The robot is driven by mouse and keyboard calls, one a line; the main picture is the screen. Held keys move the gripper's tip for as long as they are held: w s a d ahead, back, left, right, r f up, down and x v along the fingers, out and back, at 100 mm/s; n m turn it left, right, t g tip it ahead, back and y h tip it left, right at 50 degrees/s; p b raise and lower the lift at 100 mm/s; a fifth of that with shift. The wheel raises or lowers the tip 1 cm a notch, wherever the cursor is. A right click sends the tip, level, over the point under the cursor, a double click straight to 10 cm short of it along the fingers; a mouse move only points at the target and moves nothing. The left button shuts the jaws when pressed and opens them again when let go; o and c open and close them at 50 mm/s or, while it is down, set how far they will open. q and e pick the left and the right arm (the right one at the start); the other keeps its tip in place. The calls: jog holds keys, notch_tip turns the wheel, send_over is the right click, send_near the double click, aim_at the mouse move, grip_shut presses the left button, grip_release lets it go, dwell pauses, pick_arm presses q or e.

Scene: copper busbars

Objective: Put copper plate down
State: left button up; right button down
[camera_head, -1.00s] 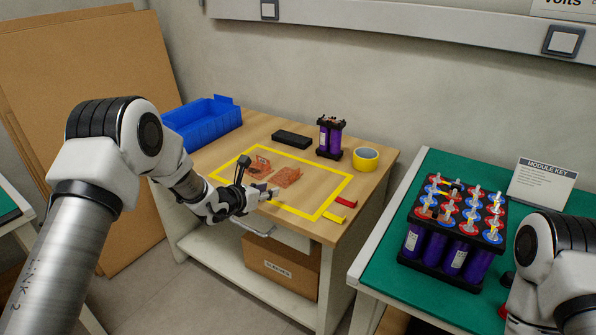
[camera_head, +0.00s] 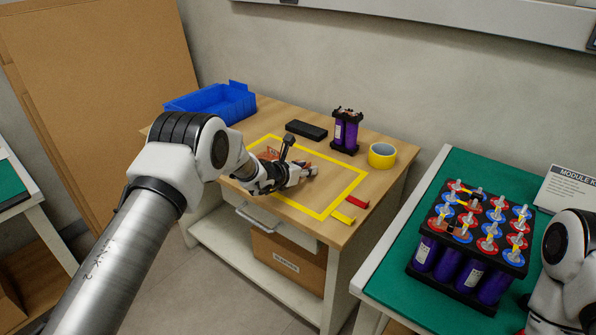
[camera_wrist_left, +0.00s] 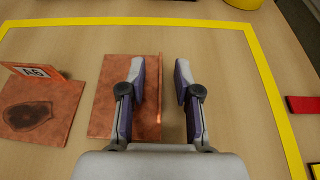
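A copper plate (camera_wrist_left: 115,95) lies on the wooden table inside the yellow outline, with a raised lip along its right edge. My left gripper (camera_wrist_left: 160,75) is open above it. One finger is over the plate and the other is to the right of it, with the lip showing in the gap between them. In the head view my left gripper (camera_head: 309,172) hides most of this plate. A second copper plate (camera_wrist_left: 55,108), with an upright tab marked "A6" and a dark patch, lies to the left. My right gripper is out of view.
The yellow tape outline (camera_head: 345,193) borders the work area. A blue bin (camera_head: 212,104), a black block (camera_head: 306,130), purple cells (camera_head: 345,131) and a yellow tape roll (camera_head: 381,155) stand around it. A battery module (camera_head: 470,240) stands on the green table (camera_head: 425,215).

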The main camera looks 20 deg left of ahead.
pick_arm(q)
grip_shut()
jog(key=shift+r, duration=0.1)
